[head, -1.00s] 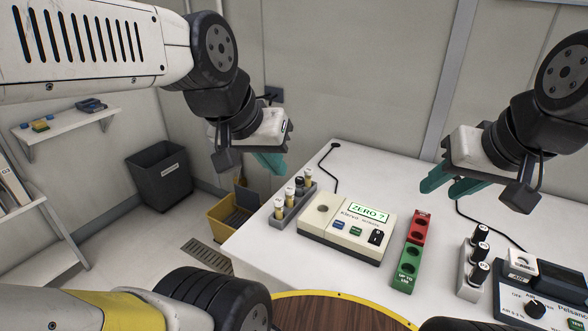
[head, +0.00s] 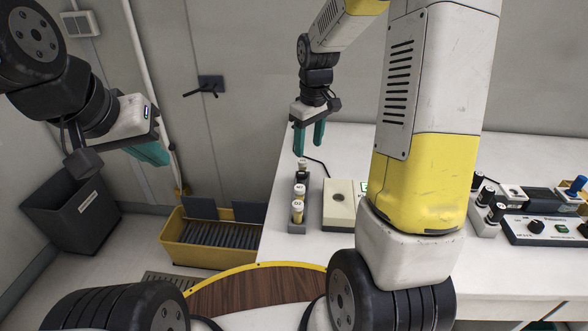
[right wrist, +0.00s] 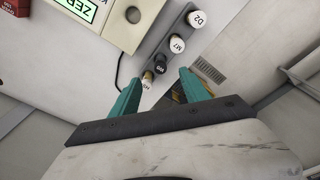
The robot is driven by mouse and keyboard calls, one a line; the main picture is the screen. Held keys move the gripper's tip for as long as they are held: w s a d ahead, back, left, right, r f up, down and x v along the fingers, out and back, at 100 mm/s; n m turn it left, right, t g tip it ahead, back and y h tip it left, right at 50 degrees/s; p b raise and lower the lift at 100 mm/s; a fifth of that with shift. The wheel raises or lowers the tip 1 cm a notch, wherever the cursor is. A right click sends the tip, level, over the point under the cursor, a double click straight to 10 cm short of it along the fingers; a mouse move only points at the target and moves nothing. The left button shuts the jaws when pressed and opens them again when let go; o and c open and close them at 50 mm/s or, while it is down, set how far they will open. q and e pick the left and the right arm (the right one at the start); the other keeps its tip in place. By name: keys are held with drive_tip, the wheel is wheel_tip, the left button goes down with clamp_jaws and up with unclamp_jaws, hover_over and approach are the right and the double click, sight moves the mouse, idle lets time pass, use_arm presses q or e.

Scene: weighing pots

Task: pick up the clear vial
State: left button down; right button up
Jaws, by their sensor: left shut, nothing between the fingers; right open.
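A grey rack (head: 298,222) on the table holds several capped vials in a row. The nearest vial (head: 297,208) and the one behind it (head: 299,190) have white caps; the farthest vial (head: 301,163) stands under my right gripper (head: 308,150). In the right wrist view the row runs from a white-capped vial (right wrist: 197,19) past a black-capped vial (right wrist: 158,64) to a small pale-capped vial (right wrist: 147,79). I cannot tell which one is clear. My right gripper (right wrist: 160,82) is open and empty, pointing down at the row's far end. My left gripper (head: 150,153) is shut and empty, far left of the table.
A cream weighing device (head: 339,212) stands right of the rack. My right arm hides the table's middle. A yellow bin (head: 212,238) and a dark grey bin (head: 80,215) stand on the floor at left. A black-capped group (head: 490,207) and an instrument (head: 545,229) are at right.

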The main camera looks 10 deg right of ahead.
drive_tip(key=n+g, duration=0.1)
hover_over(302, 173)
drive_tip(key=f, duration=0.7)
drive_tip(key=shift+d+f, duration=0.25)
drive_tip(key=shift+f, duration=0.05)
drive_tip(key=f, duration=0.7)
drive_tip(key=shift+a+f, duration=0.25)
drive_tip(key=shift+f, duration=0.15)
drive_tip(key=shift+c, duration=0.4)
clamp_jaws()
